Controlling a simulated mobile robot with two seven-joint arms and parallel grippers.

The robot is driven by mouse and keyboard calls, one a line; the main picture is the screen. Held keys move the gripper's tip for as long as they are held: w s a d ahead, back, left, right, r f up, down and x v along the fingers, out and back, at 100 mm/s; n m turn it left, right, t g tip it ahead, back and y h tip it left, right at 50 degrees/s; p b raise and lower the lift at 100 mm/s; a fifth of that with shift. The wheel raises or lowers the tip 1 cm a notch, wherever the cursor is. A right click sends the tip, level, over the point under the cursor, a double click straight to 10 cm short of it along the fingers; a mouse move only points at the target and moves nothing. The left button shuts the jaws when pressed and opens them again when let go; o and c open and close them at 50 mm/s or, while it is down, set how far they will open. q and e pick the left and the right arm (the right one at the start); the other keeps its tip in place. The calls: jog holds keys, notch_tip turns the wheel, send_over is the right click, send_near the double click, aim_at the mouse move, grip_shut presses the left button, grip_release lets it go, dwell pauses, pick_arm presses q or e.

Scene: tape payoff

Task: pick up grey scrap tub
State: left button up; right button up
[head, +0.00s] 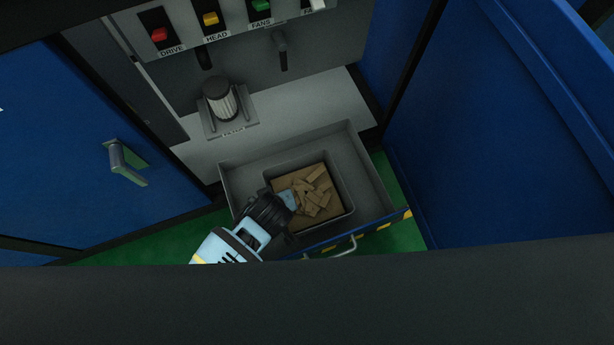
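The grey scrap tub (343,190) stands in the open drawer (362,165) in the head view. It is square, with brown scraps (314,192) piled on a brown bottom. My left gripper (288,201) reaches in from the lower left, with its light blue tip at the tub's left side, over or against the rim. The black gripper body hides the tub's near left corner and part of the left wall. Whether the fingers are apart or closed on the rim cannot be made out. My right gripper is not in view.
The drawer front has a handle (333,248) and a yellow-black striped edge. A ribbed cylinder (220,98) stands on a bracket behind the drawer. Blue doors flank the opening, the left one with a handle (125,160). A dark surface (310,305) crosses the foreground.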

pick_arm(q)
jog(key=shift+f, duration=0.1)
dwell(0.3)
grip_shut()
dwell(1.3)
